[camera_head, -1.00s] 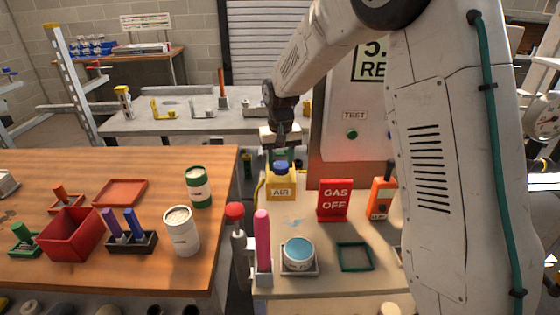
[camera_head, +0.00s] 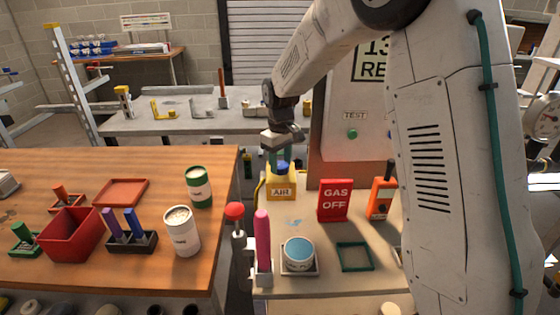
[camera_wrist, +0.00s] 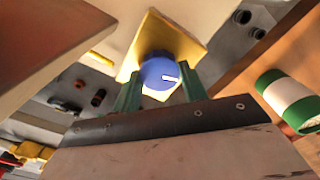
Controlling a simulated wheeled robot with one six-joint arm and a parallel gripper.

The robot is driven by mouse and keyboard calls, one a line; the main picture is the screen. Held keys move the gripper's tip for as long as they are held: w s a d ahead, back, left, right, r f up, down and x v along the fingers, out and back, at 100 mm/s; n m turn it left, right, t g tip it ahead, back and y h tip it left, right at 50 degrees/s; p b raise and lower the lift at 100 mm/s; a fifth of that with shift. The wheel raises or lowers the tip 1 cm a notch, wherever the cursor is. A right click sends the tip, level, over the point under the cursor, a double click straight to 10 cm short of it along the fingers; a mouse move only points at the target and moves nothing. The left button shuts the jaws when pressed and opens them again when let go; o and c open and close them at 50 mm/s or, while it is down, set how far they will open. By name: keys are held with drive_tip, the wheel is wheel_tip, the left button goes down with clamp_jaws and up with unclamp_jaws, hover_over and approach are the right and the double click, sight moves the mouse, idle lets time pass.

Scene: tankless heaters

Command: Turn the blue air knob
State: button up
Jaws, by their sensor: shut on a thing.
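The blue air knob (camera_head: 282,167) sits on top of a yellow box labelled AIR (camera_head: 281,188) on the bench beside the tall grey cabinet. In the wrist view the blue knob (camera_wrist: 161,74) shows a white pointer mark, with the yellow box top (camera_wrist: 190,48) behind it. My gripper (camera_head: 280,157) reaches down over the knob from above. In the wrist view the two green fingers of my gripper (camera_wrist: 161,88) stand on either side of the knob and are shut on it.
A red GAS OFF sign (camera_head: 334,201) and an orange device (camera_head: 381,195) stand right of the AIR box. A pink-handled tool (camera_head: 263,240) and a blue-topped tin (camera_head: 298,253) stand in front. The cabinet carries a green TEST button (camera_head: 352,134) and a display (camera_head: 377,57).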

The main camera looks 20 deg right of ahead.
sight(281, 165)
drive_tip(key=shift+w+r, duration=0.1)
drive_tip(key=shift+w, duration=0.05)
drive_tip(key=o, duration=1)
drive_tip(key=shift+c, duration=0.2)
wheel_tip(281, 165, up, 8)
drive_tip(key=shift+f, duration=0.1)
drive_tip(key=shift+f, duration=0.1)
drive_tip(key=s+d+r+m, duration=0.1)
drive_tip(key=s+r+m, duration=0.1)
drive_tip(key=s, duration=1.7)
drive_tip(key=s+d+r+m+t, duration=0.1)
drive_tip(key=s+r+m, duration=0.2)
drive_tip(key=s, duration=1.6)
drive_tip(key=shift+s+d+r, duration=0.25)
drive_tip(key=shift+d+r, duration=0.15)
drive_tip(key=shift+r, duration=0.4)
